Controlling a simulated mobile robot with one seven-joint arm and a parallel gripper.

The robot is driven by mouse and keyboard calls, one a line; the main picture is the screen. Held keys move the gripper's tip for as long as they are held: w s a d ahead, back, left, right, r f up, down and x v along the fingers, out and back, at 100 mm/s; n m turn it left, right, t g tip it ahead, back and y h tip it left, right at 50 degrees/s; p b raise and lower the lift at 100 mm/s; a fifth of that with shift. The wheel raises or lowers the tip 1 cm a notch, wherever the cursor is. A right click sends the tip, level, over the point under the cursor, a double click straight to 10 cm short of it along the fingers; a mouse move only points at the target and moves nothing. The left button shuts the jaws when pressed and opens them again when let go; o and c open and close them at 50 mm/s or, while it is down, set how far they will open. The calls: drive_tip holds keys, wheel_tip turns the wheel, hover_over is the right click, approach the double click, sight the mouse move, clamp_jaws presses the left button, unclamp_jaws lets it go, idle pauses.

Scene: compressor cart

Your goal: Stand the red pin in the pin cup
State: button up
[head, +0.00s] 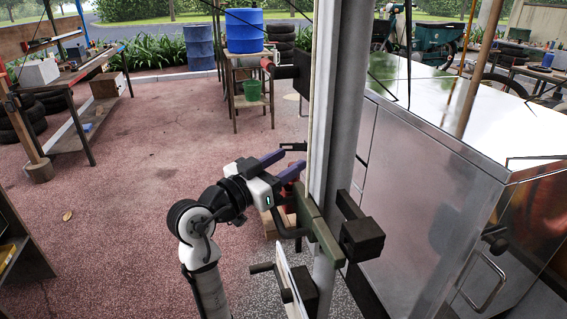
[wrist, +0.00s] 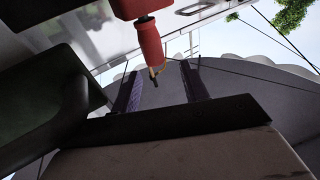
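In the head view my gripper (head: 293,157) has two purple fingers spread apart, in front of the grey post, with nothing visible between them. In the wrist view the gripper (wrist: 161,68) also shows open. A red cylindrical piece (wrist: 150,42) with a narrow metal tip hangs down from the top there, its tip near the gap between the fingers; I cannot tell whether it is the red pin. In the head view a red part (head: 291,196) shows just behind the gripper, mostly hidden. Another red piece (head: 267,64) sits higher, left of the post. I cannot make out the pin cup.
The post (head: 340,120) carries a dark green bracket (head: 323,236) and black blocks (head: 362,240) close to my gripper. A large metal cabinet (head: 430,180) stands to the right. The red paving at left is open. A blue drum (head: 244,30) stands on a bench behind.

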drive_tip(key=b+v, duration=0.3)
drive_tip(key=v, duration=1.1)
drive_tip(key=shift+r, duration=0.15)
